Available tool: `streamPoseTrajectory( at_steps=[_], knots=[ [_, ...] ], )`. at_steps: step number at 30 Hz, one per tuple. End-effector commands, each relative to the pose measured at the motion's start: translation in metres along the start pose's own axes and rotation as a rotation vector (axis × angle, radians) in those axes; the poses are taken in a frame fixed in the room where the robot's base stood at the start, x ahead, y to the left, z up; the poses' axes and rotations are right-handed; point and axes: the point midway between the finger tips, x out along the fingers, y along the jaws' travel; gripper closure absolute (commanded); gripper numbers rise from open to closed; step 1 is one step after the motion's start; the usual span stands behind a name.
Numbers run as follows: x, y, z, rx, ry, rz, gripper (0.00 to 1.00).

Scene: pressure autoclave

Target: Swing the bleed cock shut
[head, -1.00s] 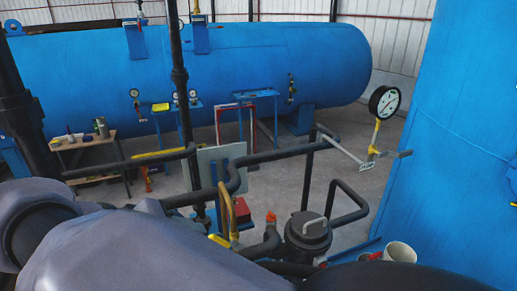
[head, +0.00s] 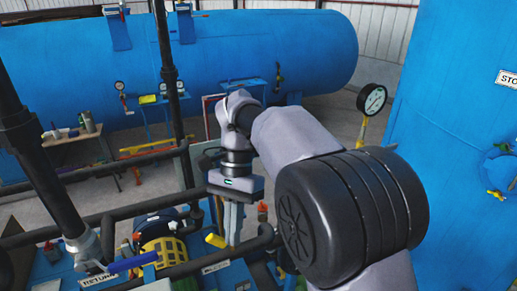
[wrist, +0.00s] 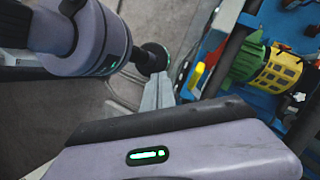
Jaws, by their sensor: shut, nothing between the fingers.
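My gripper (head: 229,238) points down in the middle of the head view, its pale fingers together and empty. The fingers show in the wrist view too (wrist: 157,92). No readable label names the bleed cock, so I cannot tell which fitting it is. A yellow-gripped lever (head: 215,240) is just left of my fingers; a yellow grip also shows in the wrist view (wrist: 196,76). Contact with the fingers is not clear. A yellow fitting (head: 362,130) sits under the round gauge (head: 372,99); its lower part is hidden by my arm.
Dark pipes (head: 120,216) run around the gripper. A blue-handled lever (head: 134,263) is at lower left, and a red-topped fitting (head: 262,211) stands right of the fingers. A yellow slotted guard (head: 165,251) is at lower left. A blue vessel (head: 455,130) fills the right.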

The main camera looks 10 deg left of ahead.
Motion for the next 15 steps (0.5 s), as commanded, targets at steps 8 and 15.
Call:
streamPoseTrajectory(
  at_steps=[8, 15],
  knots=[
    [-0.086, 0.038, -0.095, 0.386, -0.521, -0.501, 1.00],
    [-0.062, 0.021, -0.084, 0.390, -0.538, -0.516, 1.00]
  ],
)
